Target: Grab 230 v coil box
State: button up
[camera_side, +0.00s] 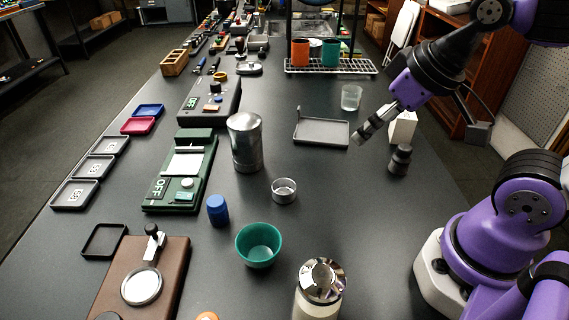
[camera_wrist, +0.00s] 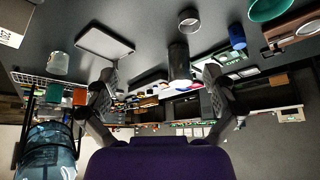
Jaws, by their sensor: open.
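A white box (camera_side: 403,127), which looks like the coil box, stands on the dark table at the right, partly behind my gripper. In the wrist view a white box (camera_wrist: 14,20) with dark printing is cut off at the top left corner; I cannot read the printing fully. My gripper (camera_side: 366,130) is above the table, just left of the white box and apart from it. In the wrist view its two fingers (camera_wrist: 158,78) are spread with nothing held between them.
A grey tray (camera_side: 321,132) lies left of my gripper. A dark bottle (camera_side: 400,159) stands close to the white box, and a clear cup (camera_side: 351,97) behind. A metal canister (camera_side: 245,142) and a green bowl (camera_side: 258,245) stand farther left. The table between the tray and bottle is clear.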

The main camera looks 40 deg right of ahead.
jog(key=n+g, duration=0.6)
send_over(403, 123)
jog(key=d, duration=0.3)
jog(key=f, duration=0.4)
jog(key=shift+w+a+f, duration=0.2)
jog(key=shift+w+f, duration=0.1)
jog(key=shift+w, duration=0.05)
jog(key=f, duration=0.4)
jog(key=shift+s+d+f, duration=0.1)
jog(key=shift+d+f, duration=0.2)
jog(key=shift+f, duration=0.1)
jog(key=f, duration=0.6)
jog(key=shift+w+a, duration=0.1)
jog(key=shift+w, duration=0.15)
jog(key=c, duration=1.2)
